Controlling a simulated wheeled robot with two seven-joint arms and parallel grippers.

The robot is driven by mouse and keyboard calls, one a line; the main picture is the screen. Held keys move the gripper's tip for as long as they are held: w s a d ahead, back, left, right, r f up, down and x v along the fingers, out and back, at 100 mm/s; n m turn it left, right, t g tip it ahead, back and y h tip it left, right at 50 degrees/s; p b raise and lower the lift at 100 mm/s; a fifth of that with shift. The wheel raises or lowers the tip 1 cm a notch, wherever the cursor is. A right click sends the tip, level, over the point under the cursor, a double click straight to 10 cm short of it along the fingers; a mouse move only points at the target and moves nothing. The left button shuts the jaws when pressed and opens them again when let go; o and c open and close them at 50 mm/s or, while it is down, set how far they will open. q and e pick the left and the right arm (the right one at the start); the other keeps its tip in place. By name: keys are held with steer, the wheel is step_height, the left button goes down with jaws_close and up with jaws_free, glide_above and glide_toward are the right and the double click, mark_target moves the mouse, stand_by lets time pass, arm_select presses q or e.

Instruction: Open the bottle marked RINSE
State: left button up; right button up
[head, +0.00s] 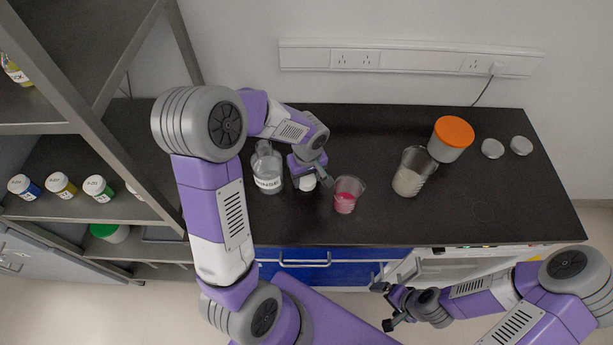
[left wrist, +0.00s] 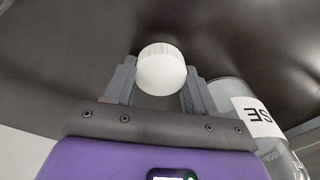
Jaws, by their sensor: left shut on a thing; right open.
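The clear RINSE bottle (head: 269,184) stands upright on the black bench, left of my left gripper. Its neck shows no white cap. Part of the bottle and its label also show at the right of the left wrist view (left wrist: 262,118), beside the gripper. My left gripper (head: 310,184) is shut on a white cap (head: 307,184), apart from the bottle. The left wrist view shows the cap (left wrist: 161,72) between the two fingertips. I cannot tell whether the cap touches the bench. My right gripper (head: 381,306) is open and empty in front of the bench.
A beaker of pink liquid (head: 345,202) stands close right of my left gripper. Further right are a beaker with beige contents (head: 408,183), an orange-lidded jar (head: 449,145) and two pale discs (head: 492,148). Shelves with small bottles (head: 61,185) stand at the left.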

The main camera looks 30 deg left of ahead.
mark_target(307, 180)
arm_select(q)
steer(key=shift+f, duration=0.1)
steer(key=o, duration=1.4)
steer(key=shift+r, duration=0.25)
steer(key=r+p, duration=0.1)
steer(key=r, duration=0.7)
steer(key=r+p, duration=0.1)
steer(key=r, duration=0.3)
steer(key=shift+s+d+p, duration=0.25)
steer(key=shift+d+p, duration=0.05)
steer(key=shift+p, duration=0.05)
